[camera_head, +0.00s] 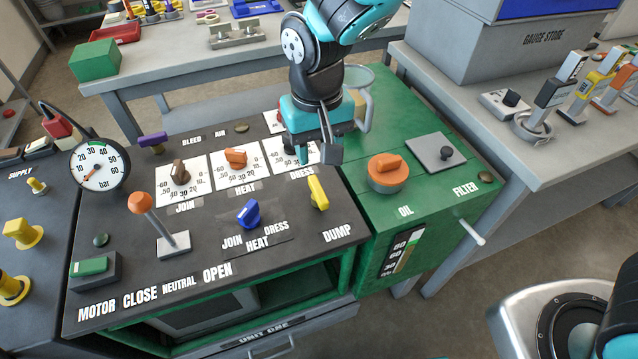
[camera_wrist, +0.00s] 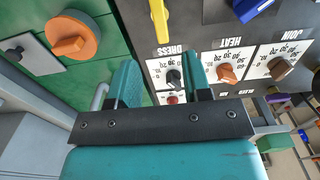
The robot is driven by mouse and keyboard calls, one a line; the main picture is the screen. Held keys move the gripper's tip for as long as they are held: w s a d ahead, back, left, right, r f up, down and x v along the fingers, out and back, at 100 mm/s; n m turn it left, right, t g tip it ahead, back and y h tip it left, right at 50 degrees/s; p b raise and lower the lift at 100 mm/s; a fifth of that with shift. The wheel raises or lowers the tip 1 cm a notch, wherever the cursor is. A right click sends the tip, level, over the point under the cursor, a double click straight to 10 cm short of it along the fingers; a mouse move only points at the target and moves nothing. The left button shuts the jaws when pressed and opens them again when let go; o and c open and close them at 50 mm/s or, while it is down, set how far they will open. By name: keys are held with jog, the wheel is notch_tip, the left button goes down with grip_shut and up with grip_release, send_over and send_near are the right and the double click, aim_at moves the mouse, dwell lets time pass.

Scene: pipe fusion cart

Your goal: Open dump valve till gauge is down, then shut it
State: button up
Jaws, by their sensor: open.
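The yellow dump valve handle (camera_head: 318,192) stands on the dark panel above the DUMP label, lying roughly front to back. It also shows at the top of the wrist view (camera_wrist: 160,18). The round pressure gauge (camera_head: 100,165), marked in bar, is at the panel's left. Its thin needle seems to lie toward the lower left, but is too small to read surely. My gripper (camera_head: 325,152) is open and empty, above the panel's back right, behind the yellow handle and apart from it. In the wrist view its two fingers (camera_wrist: 163,82) frame the DRESS dial's dark knob (camera_wrist: 174,78).
Orange HEAT (camera_head: 236,157) and brown JOIN (camera_head: 180,176) knobs, a blue selector (camera_head: 248,213) and an orange-topped lever (camera_head: 142,203) share the panel. The green oil tank (camera_head: 415,215) with its orange cap (camera_head: 388,172) adjoins at right.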

aim_at(318, 188)
notch_tip(318, 188, down, 10)
jog(key=shift+f, duration=0.15)
jog(key=shift+c, duration=0.3)
grip_shut()
